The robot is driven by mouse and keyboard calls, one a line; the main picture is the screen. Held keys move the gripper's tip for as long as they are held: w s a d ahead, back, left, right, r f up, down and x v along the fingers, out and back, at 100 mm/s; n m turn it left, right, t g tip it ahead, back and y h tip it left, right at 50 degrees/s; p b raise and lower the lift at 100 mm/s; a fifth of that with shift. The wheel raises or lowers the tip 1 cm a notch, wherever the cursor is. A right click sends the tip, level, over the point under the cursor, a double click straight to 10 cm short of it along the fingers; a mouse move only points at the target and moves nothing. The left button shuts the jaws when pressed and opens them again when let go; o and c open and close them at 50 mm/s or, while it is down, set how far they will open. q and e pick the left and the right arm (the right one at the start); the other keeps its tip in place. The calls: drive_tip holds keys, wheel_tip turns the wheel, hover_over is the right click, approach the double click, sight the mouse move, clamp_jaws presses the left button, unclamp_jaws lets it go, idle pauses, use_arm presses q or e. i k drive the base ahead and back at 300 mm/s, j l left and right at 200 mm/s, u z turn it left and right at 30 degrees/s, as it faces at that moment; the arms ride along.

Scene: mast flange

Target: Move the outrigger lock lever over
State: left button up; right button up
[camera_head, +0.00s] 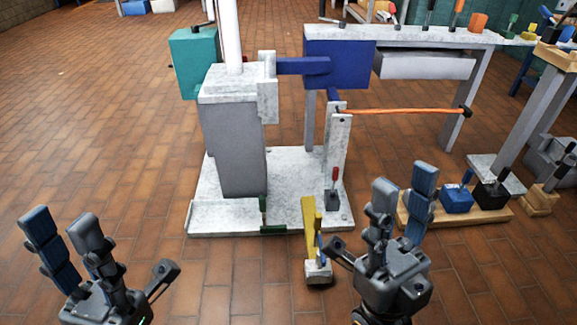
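Several small levers stand near the mast's pale base plate (222,205). A red-handled lever (335,178) stands upright on a dark block at the plate's right side. A green lever (263,212) is at its front edge. A yellow bar (309,228) in front of the plate has a grey foot (318,272) at its near end, with a thin dark handle beside it. I cannot tell which is the outrigger lock lever. My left gripper (105,250) is open and empty at lower left.
The grey mast column (235,150) rises from the plate, with a blue arm (303,66) and blue box (341,63). A wooden board (470,216) holds more lever blocks at right. Brick floor (90,130) is clear at left.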

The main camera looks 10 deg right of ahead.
sight(335, 171)
drive_tip(key=i+l+u, duration=0.2)
drive_tip(key=l+u, duration=0.2)
drive_tip(key=l, duration=0.15)
drive_tip(key=i+l+u, duration=0.1)
drive_tip(key=l+u, duration=0.3)
drive_tip(key=l, duration=0.2)
drive_tip(key=l+u, duration=0.35)
drive_tip(key=l, duration=0.25)
drive_tip(key=l+u, duration=0.15)
drive_tip(key=l, duration=2.05)
